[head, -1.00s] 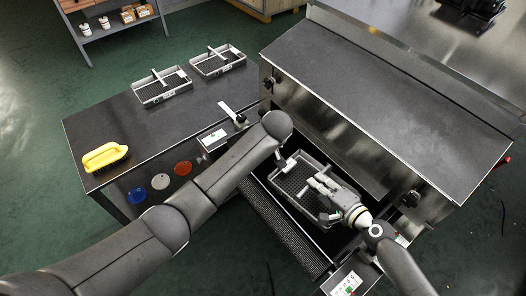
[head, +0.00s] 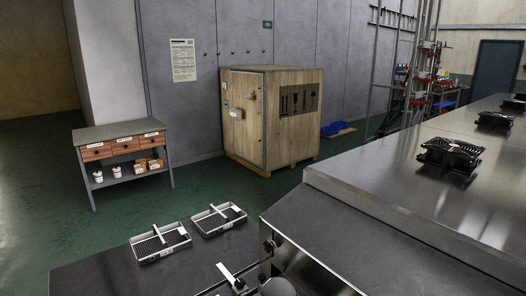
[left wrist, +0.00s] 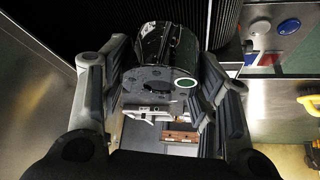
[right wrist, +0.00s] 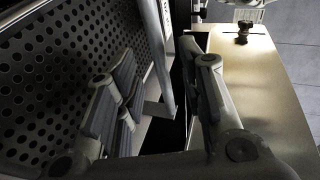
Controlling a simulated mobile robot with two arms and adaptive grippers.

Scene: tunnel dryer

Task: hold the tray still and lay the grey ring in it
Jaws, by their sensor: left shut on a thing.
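In the left wrist view my left gripper (left wrist: 160,85) has its fingers on both sides of a dark, glossy round piece (left wrist: 152,80) with a curved lower edge and a green circle. I take it as the grey ring, though it looks nearly black here. In the right wrist view my right gripper (right wrist: 160,85) has fingers apart, with a light grey bar (right wrist: 162,50), probably the tray's rim, between them. Whether they touch it is unclear. A dark perforated surface (right wrist: 50,75) fills the left side.
Two other grey trays (head: 145,254) (head: 203,229) stand on the dark table left of the steel machine (head: 400,240). A drawer bench (head: 115,139) and wooden cabinet (head: 270,150) stand behind. A yellow brush (left wrist: 310,104) shows at the left wrist view's right edge.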

